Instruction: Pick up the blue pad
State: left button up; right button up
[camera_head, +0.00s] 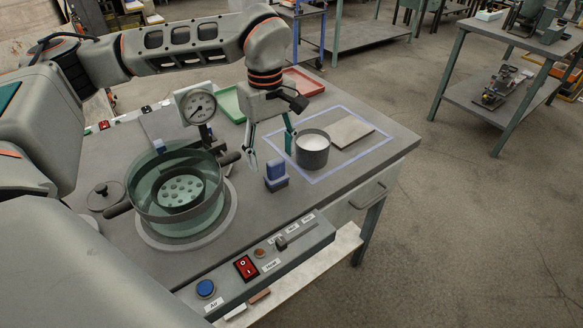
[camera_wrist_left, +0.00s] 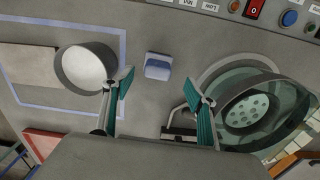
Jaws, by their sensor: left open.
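The blue pad (camera_head: 276,174) is a small blue block with a darker base. It stands on the grey bench top between the glass vessel and the grey cup. In the left wrist view the pad (camera_wrist_left: 158,67) lies just ahead of the gap between the fingers. My left gripper (camera_head: 270,152) is open and empty, pointing down, a little behind and above the pad in the head view. In the left wrist view its two teal-padded fingers (camera_wrist_left: 157,82) are spread wide. They do not hold the pad. My right gripper is not in view.
The glass vessel (camera_head: 170,208) and a pressure gauge (camera_head: 197,106) stand at left. A control panel (camera_head: 262,262) lines the front edge.

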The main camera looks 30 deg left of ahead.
aim_at(276, 176)
pick_arm(q)
jog(key=shift+w+a, duration=0.2)
jog(key=shift+a, duration=0.2)
jog(key=shift+f, duration=0.25)
jog(key=shift+s+d+f+b, duration=0.1)
jog(key=shift+f+b, duration=0.1)
jog(key=shift+f, duration=0.35)
jog(key=shift+d+f+b, duration=0.1)
jog(key=shift+f+b, duration=0.05)
jog(key=shift+f, duration=0.4)
jog(key=f, duration=0.2)
jog(key=d+f+b, duration=0.1)
jog(key=f, duration=0.1)
jog(key=shift+d+f, duration=0.15)
jog(key=shift+f, duration=0.2)
jog(key=c, duration=1.2)
